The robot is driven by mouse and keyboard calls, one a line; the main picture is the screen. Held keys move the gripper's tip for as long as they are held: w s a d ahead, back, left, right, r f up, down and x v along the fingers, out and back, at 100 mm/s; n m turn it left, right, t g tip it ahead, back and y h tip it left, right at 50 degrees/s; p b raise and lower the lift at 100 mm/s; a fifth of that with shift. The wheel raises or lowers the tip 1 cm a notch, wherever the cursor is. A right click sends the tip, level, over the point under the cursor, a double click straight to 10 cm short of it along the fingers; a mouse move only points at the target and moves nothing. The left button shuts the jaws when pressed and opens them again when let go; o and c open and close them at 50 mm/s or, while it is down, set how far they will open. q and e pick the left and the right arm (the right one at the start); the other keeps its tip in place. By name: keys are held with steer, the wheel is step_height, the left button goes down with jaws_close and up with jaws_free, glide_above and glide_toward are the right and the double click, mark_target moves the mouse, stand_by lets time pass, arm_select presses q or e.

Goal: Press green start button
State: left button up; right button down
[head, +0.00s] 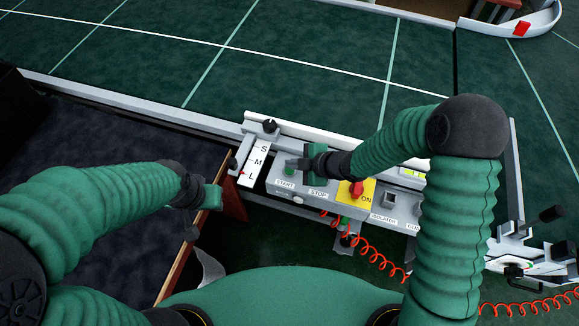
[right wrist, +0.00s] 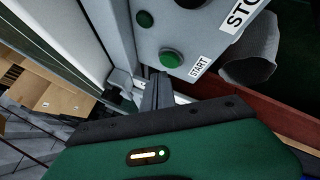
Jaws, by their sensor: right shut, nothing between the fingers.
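The green start button (head: 289,171) sits on the grey control panel (head: 285,198), above its START label. In the right wrist view the round green button (right wrist: 171,58) shows clearly beside the START label (right wrist: 199,67). My right gripper (head: 297,165) is shut and empty, its tips right by the button. In the wrist view its fingers (right wrist: 156,84) end just below the button; I cannot tell whether they touch it. My left gripper (head: 214,196) is left of the panel, away from the button, and its jaw opening is unclear.
A red knob on a yellow plate (head: 360,191) is right of the STOP label. An S-M-L lever scale (head: 256,163) stands at the panel's left. A red coiled cable (head: 372,248) hangs below. A wood-edged dark surface (head: 100,130) lies left.

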mark_target(292, 171)
step_height(292, 171, up, 5)
steer(key=p, duration=0.5)
stand_by(0.7)
